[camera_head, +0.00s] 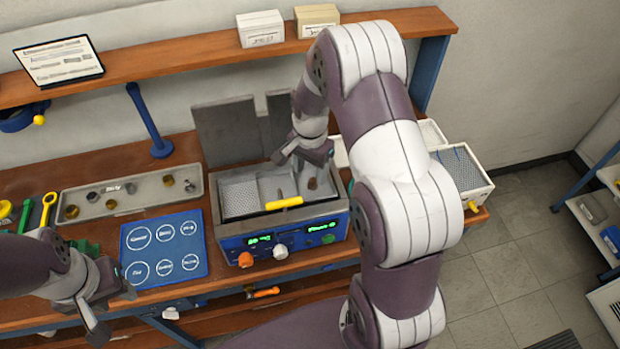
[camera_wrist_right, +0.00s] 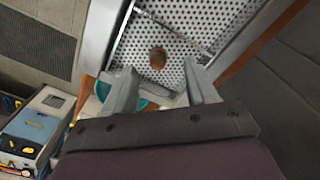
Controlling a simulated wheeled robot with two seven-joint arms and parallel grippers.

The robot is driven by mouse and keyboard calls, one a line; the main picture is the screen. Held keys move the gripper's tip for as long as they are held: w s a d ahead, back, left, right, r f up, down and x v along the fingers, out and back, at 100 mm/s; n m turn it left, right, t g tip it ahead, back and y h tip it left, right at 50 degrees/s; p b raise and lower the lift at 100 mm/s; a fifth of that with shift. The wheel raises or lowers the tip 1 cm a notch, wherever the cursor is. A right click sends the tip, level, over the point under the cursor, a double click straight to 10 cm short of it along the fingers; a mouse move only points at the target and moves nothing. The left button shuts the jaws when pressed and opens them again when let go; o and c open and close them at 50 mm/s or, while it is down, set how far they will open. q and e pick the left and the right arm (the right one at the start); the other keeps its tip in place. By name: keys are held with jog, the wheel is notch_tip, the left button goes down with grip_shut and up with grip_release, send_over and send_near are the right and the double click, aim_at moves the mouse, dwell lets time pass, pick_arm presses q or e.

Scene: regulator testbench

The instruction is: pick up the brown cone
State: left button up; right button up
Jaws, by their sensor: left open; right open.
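The brown cone (camera_wrist_right: 158,58) lies on a perforated metal floor in the right wrist view, just beyond and between my right gripper's fingertips. In the head view a small brown shape (camera_head: 312,184), which looks like the cone, sits in the right part of the open machine's basin (camera_head: 240,198). My right gripper (camera_wrist_right: 160,82) is open with nothing between its fingers. In the head view my right gripper (camera_head: 292,168) hangs over the basin, partly hiding it. My left gripper (camera_head: 114,312) is open and empty at the lower left, near the bench's front edge.
The machine's raised lid (camera_head: 226,132) stands behind the basin. A yellow handle (camera_head: 284,203) crosses its front. A tray (camera_head: 125,205) with several small parts and a blue mat (camera_head: 163,247) lie left. White bins (camera_head: 462,172) stand right; a shelf (camera_head: 200,50) runs behind.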

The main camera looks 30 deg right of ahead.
aim_at(313, 180)
jog(key=f, duration=0.2)
jog(key=d+f+p, duration=0.1)
jog(key=shift+s+f, duration=0.1)
jog(key=shift+f, duration=0.35)
jog(key=shift+a, duration=0.25)
jog(key=c, duration=0.9)
grip_shut()
pick_arm(q)
jog(key=shift+s+d+r, duration=0.1)
jog(key=shift+d+r, duration=0.1)
jog(key=shift+r, duration=0.35)
jog(key=shift+d+r, duration=0.15)
jog(key=shift+r, duration=0.35)
